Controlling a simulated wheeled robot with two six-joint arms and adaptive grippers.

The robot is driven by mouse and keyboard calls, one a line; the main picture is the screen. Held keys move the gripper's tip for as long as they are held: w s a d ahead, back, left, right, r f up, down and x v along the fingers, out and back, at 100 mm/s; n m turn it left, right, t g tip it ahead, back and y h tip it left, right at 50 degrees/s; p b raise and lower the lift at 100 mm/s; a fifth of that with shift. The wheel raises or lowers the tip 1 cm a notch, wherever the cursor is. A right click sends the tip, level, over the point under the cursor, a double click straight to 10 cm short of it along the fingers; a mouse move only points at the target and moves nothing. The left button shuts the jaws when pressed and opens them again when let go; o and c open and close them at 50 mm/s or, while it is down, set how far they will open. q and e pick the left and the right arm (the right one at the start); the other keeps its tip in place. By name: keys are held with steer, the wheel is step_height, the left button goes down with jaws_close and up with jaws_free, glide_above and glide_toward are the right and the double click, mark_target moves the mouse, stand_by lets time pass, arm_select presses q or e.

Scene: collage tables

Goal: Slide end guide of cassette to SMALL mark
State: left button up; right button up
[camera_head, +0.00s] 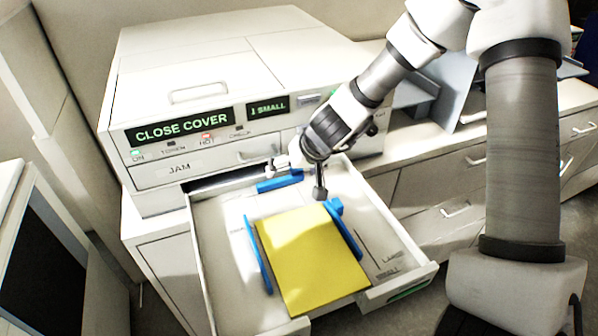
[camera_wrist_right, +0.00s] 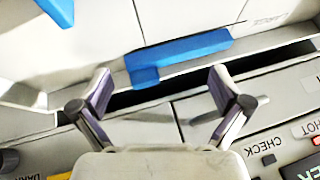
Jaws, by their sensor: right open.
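The cassette (camera_head: 222,290) is a pale drawer pulled out of the machine. A blue guide (camera_head: 280,181), which appears to be the end guide, lies near its back, by the machine. It also shows in the right wrist view (camera_wrist_right: 185,52), beyond and between the open fingers. My right gripper (camera_head: 297,178) is open and empty over the back of the cassette; I cannot tell whether a finger touches the guide. My left gripper is out of view.
Yellow paper (camera_head: 312,258) lies in the cassette between a left blue guide (camera_head: 258,254) and a right blue guide (camera_head: 345,231). The machine (camera_head: 215,110) stands behind, with displays reading CLOSE COVER and 1 SMALL. Drawers (camera_head: 450,215) are at the right.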

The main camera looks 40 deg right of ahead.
steer(key=shift+w+f, duration=0.5)
steer(key=shift+w, duration=0.1)
steer(key=shift+s+a+r, duration=0.1)
steer(key=shift+s+r, duration=0.3)
steer(key=shift+s, duration=0.1)
steer(key=shift+c, duration=0.7)
steer(key=shift+s, duration=0.15)
steer(key=c, duration=1.1)
steer(key=shift+d+f, duration=0.25)
steer(key=shift+d, duration=0.2)
steer(key=shift+c, duration=1.4)
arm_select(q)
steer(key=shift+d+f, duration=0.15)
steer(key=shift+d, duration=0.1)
arm_select(e)
steer(key=shift+a, duration=0.15)
steer(key=shift+s, duration=0.1)
